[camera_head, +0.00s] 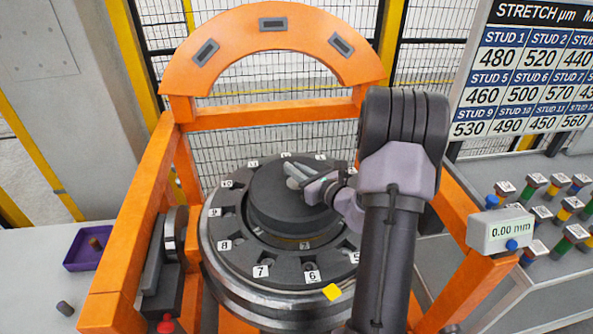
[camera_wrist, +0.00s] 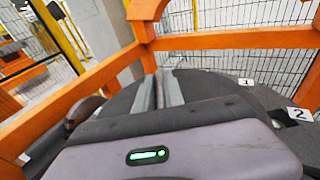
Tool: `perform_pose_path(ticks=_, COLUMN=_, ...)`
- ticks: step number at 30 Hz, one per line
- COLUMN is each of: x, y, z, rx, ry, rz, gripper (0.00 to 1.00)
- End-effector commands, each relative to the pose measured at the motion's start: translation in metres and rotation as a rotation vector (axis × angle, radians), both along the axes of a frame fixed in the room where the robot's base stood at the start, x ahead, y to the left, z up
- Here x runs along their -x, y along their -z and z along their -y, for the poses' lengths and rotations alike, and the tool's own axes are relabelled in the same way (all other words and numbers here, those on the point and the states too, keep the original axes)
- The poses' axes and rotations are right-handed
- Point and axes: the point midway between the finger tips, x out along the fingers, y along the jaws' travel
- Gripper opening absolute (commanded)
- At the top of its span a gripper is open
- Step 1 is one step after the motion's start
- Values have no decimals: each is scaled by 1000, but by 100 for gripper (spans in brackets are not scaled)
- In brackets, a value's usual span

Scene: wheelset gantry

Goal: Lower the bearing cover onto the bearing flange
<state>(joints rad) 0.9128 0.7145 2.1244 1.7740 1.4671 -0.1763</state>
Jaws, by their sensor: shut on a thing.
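The bearing cover (camera_head: 275,208) is a dark round disc over the middle of the bearing flange (camera_head: 243,260), a dark ring with white numbered tags and holes around it. My gripper (camera_head: 296,176) reaches in from the right and is shut on the cover near the top; the grip itself is partly hidden by my wrist. A dark inner ring with a thin brassy line shows under the cover's front edge, and I cannot tell whether the cover touches the flange. In the wrist view my jaws (camera_wrist: 160,92) stand close together over a dark surface.
An orange gantry frame (camera_head: 140,210) with an arch (camera_head: 272,45) surrounds the flange. A gauge reading 0.00 mm (camera_head: 500,230) sits on its right rail. A purple tray (camera_head: 88,247) is at left. Several coloured studs (camera_head: 535,185) stand right, below a stretch board (camera_head: 530,75).

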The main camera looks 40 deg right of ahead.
Motion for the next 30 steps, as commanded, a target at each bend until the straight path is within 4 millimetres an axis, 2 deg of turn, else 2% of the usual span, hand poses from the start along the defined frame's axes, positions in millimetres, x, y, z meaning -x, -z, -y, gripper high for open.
perform_pose_path(ticks=30, x=0, y=25, z=0, rx=0, ry=0, rz=1, gripper=0)
